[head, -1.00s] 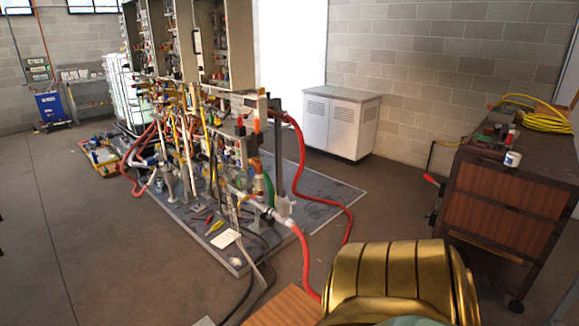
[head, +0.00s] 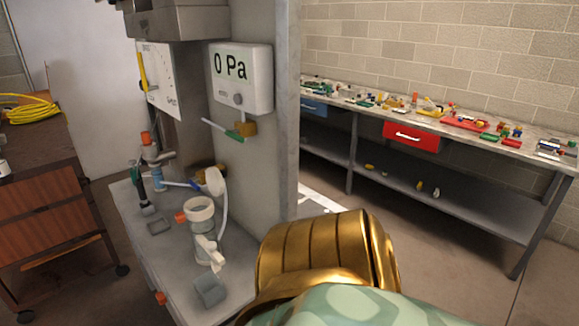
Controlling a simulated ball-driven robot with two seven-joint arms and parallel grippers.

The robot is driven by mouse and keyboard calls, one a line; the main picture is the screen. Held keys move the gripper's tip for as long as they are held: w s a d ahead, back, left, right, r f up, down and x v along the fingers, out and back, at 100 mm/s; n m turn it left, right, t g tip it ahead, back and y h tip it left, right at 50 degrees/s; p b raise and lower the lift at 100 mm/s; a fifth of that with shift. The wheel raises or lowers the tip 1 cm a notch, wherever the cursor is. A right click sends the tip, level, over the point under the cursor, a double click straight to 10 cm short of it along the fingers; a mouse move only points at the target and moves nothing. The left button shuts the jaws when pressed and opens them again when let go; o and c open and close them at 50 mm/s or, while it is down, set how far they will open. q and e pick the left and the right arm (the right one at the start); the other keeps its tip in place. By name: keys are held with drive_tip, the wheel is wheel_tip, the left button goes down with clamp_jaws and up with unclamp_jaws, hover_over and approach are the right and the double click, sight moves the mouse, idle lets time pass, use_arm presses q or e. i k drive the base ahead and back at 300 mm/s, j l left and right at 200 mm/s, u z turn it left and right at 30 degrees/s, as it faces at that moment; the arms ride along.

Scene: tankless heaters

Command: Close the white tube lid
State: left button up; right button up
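A white tube (head: 203,240) stands upright on a small grey stand at the lower left of the middle in the head view. Its round mouth faces up and looks open. A white round lid (head: 214,181) stands tilted up behind and to the right of the mouth, apart from the opening. A thin white curved strip runs down from beside the lid. An orange piece sticks out at the left of the tube. Neither of my grippers shows in the head view. A gold segmented part, likely mine, fills the bottom middle.
A grey panel carries a white display (head: 241,77) reading "0 Pa". An orange-topped blue fitting (head: 152,150) stands left of the tube. A wooden drawer cabinet (head: 40,215) is at far left. A long workbench (head: 480,200) with a red drawer (head: 411,136) lines the right wall.

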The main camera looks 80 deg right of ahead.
sight(215, 185)
drive_tip(key=k+l+z, duration=0.2)
drive_tip(key=l, duration=0.2)
drive_tip(key=k+l+z, duration=0.2)
drive_tip(key=l, duration=0.25)
drive_tip(key=l+z, duration=0.2)
drive_tip(key=l, duration=0.25)
drive_tip(key=k+l+z, duration=0.2)
drive_tip(key=l, duration=0.3)
drive_tip(key=i, duration=0.05)
